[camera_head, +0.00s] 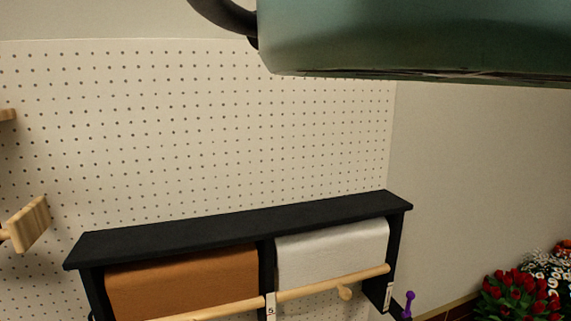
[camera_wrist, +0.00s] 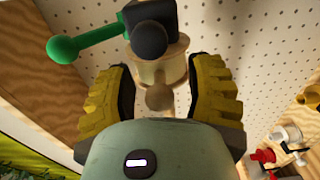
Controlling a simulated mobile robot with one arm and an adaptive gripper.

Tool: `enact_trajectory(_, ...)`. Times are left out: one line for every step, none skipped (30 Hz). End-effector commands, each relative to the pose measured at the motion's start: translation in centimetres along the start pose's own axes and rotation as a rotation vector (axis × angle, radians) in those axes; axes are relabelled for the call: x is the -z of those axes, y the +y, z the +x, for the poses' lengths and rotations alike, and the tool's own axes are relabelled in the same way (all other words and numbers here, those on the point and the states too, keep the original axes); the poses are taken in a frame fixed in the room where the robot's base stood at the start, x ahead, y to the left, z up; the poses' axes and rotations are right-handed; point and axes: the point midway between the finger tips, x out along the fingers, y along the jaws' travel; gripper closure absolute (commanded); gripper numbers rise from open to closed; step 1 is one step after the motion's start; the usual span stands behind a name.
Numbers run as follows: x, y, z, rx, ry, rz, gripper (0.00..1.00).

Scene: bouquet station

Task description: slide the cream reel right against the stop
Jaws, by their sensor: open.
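In the wrist view, my gripper (camera_wrist: 161,72) is open, with one yellow ridged finger pad on each side. A pale cream, rounded piece (camera_wrist: 176,68) with a brownish knob at its near end sits between the fingers. Gaps show on both sides of the knob. I cannot tell for sure that this piece is the cream reel. Just beyond it is a dark fitting with a black ball (camera_wrist: 149,39) and a green ball-ended lever (camera_wrist: 85,44); whether this is the stop is unclear. The head view does not show my gripper's fingers.
In the head view, a black rack (camera_head: 240,226) holds a brown roll (camera_head: 183,280) and a white roll (camera_head: 332,250) before a pegboard (camera_head: 200,130). Wooden bars cross the rolls. Red flowers (camera_head: 508,296) stand at right. Small red and white fittings (camera_wrist: 285,145) are at the wrist view's lower right.

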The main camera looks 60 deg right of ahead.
Motion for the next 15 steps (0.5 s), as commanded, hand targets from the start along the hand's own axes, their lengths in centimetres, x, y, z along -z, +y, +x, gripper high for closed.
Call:
enact_trajectory(-0.01, -0.01, 0.0, 0.0, 0.0, 0.0, 0.47)
enact_trajectory(-0.01, 0.0, -0.01, 0.0, 0.0, 0.0, 0.47)
enact_trajectory(0.0, 0.0, -0.02, 0.0, 0.0, 0.0, 0.46)
enact_trajectory(0.01, 0.01, -0.03, 0.0, 0.0, 0.0, 0.49)
enact_trajectory(0.02, 0.01, -0.03, 0.0, 0.001, 0.0, 0.52)
enact_trajectory(0.03, 0.01, -0.04, -0.001, 0.001, 0.0, 0.56)
enact_trajectory(0.03, 0.01, -0.04, 0.0, 0.001, 0.0, 0.59)
enact_trajectory(0.04, 0.01, -0.05, 0.0, 0.001, 0.0, 0.62)
enact_trajectory(0.05, 0.02, -0.06, -0.001, 0.001, 0.0, 0.66)
enact_trajectory(0.05, 0.02, -0.06, -0.001, 0.001, 0.0, 0.69)
enact_trajectory(0.06, 0.02, -0.07, -0.001, 0.002, 0.0, 0.72)
enact_trajectory(0.07, 0.02, -0.07, -0.001, 0.002, 0.0, 0.77)
enact_trajectory(0.07, 0.02, -0.08, -0.001, 0.002, 0.0, 0.8)
enact_trajectory(0.07, 0.02, -0.08, -0.001, 0.002, 0.0, 0.83)
enact_trajectory(0.08, 0.02, -0.09, -0.001, 0.002, 0.0, 0.87)
